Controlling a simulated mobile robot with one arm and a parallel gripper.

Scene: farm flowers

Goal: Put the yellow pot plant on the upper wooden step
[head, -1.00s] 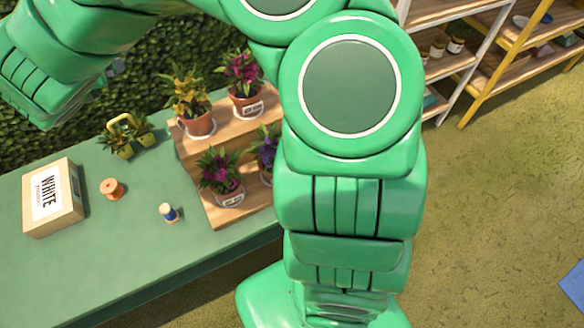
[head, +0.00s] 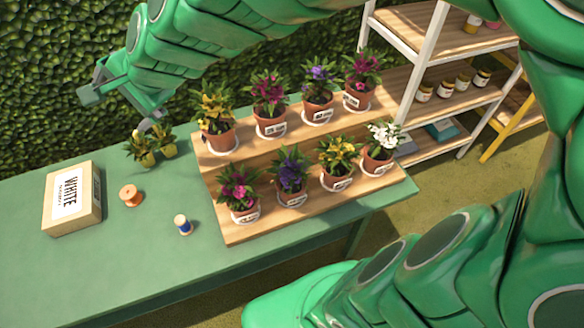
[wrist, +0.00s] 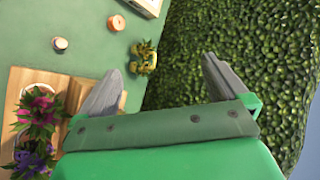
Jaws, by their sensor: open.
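The yellow pot plant (head: 147,158) stands on the green table left of the wooden steps. It looks like two small yellow pots side by side with green leaves; its handle is mostly hidden behind a finger in the head view. It also shows in the wrist view (wrist: 143,60), between and beyond the fingertips. My gripper (head: 118,108) is open and empty, above and behind the plant, its fingers apart from it as far as I can tell; it fills the bottom of the wrist view (wrist: 160,67). The upper wooden step (head: 246,140) holds a row of several terracotta-potted flowers.
The lower step (head: 268,218) also holds a row of potted flowers. A white-labelled box (head: 73,198), an orange spool (head: 130,195) and a blue spool (head: 183,225) are on the table. A hedge (head: 45,95) rises behind. Shelves (head: 450,100) stand right.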

